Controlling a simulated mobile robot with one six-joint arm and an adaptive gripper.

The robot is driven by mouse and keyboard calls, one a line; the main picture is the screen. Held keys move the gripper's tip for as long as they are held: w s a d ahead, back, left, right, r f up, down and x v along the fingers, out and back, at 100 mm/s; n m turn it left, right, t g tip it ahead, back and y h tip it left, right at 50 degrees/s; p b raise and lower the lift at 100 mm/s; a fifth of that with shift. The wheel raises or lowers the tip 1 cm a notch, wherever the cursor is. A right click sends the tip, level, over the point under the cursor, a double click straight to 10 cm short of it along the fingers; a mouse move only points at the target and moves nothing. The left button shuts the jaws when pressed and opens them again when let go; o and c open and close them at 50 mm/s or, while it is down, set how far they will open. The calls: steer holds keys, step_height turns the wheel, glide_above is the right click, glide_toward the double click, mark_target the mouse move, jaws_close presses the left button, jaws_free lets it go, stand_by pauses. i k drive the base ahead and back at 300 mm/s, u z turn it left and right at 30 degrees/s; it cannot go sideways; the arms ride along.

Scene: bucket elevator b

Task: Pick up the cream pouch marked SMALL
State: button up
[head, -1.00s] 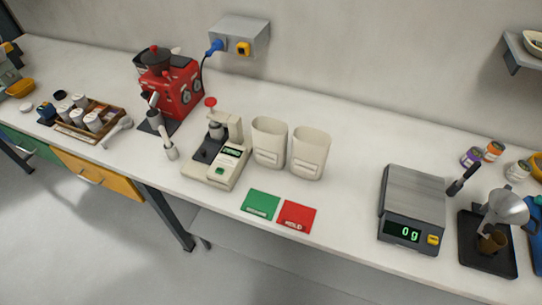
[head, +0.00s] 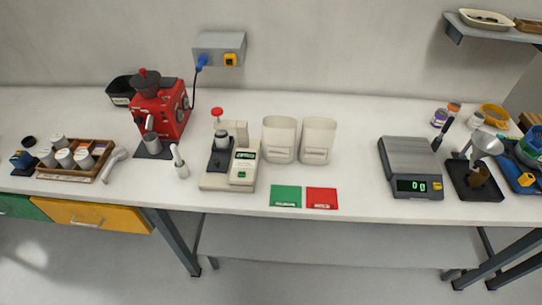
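Two cream upright containers, which look like open-topped pouches, stand side by side on the white bench in the head view. One is the left cream container (head: 279,139) and the other is the right cream container (head: 317,141). Each has a small label on its front, too small to read, so I cannot tell which is marked SMALL or whether either is. My gripper is not in view.
A small cream machine with a green display (head: 231,167) stands close left of the containers. Green (head: 286,196) and red (head: 321,198) cards lie in front. A scale (head: 411,160) stands to the right, with clear bench between. A red grinder (head: 160,108) is further left.

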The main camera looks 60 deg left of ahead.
mark_target(279, 131)
steer(key=k, duration=1.3)
steer(key=z, duration=1.3)
steer(key=k, duration=0.15)
steer(key=u, duration=3.55)
steer(key=i, duration=0.85)
steer(key=u, duration=0.05)
